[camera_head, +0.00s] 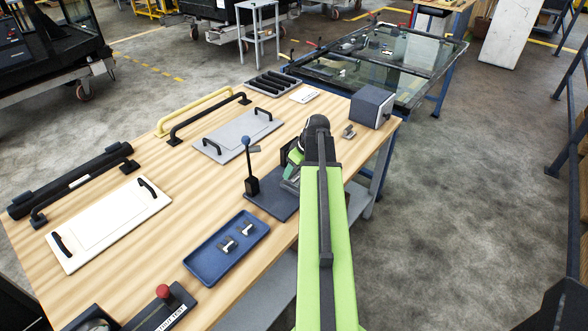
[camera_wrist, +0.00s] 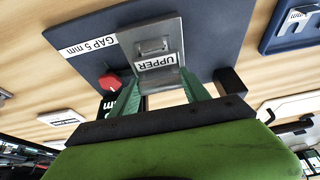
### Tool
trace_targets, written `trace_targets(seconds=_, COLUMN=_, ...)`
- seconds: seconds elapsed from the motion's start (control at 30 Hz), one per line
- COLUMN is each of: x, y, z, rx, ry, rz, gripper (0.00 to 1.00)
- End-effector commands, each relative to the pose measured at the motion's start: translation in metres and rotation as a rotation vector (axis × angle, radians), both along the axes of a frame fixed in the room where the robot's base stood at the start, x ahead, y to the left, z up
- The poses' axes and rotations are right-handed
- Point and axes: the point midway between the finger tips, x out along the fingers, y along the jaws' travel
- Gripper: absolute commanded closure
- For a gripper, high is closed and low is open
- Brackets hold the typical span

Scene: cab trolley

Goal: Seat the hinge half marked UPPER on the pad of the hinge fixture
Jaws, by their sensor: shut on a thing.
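The hinge half marked UPPER (camera_wrist: 155,62) is a small grey metal piece with a white label. In the wrist view it sits between the green fingers of my gripper (camera_wrist: 160,80), which are shut on it. Beyond it lies the dark plate of the hinge fixture (camera_wrist: 215,35), with a GAP 5 mm label and a grey metal area. I cannot tell whether the hinge half touches the pad. In the head view my gripper (camera_head: 292,176) is over the right side of the fixture (camera_head: 268,203), beside its blue-knobbed lever (camera_head: 248,165). My arm hides the held piece there.
A blue tray (camera_head: 205,270) with two small metal parts lies in front of the fixture. A dark grey box (camera_head: 372,106) and a small metal part (camera_head: 348,131) stand behind my gripper. Panels and bar handles fill the table's left. A red knob (camera_head: 162,291) stands at the front.

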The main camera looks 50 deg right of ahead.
Motion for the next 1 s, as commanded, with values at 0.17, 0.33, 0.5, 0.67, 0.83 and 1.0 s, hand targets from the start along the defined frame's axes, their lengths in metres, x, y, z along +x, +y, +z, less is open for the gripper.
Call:
trace_targets(seconds=0.17, x=-0.0005, y=-0.0007, z=-0.0012, rx=0.0, ry=0.0, rz=-0.001, gripper=1.0)
trace_targets(seconds=0.33, x=-0.0005, y=-0.0006, z=-0.0035, rx=0.0, ry=0.0, rz=-0.001, gripper=1.0)
trace_targets(seconds=0.5, x=-0.0005, y=-0.0006, z=-0.0055, rx=0.0, ry=0.0, rz=-0.001, gripper=1.0)
trace_targets(seconds=0.67, x=-0.0004, y=-0.0006, z=-0.0075, rx=0.0, ry=0.0, rz=-0.001, gripper=1.0)
trace_targets(seconds=0.83, x=-0.0004, y=-0.0005, z=-0.0076, rx=0.0, ry=0.0, rz=-0.001, gripper=1.0)
trace_targets(seconds=1.0, x=-0.0004, y=-0.0005, z=-0.0076, rx=0.0, ry=0.0, rz=-0.001, gripper=1.0)
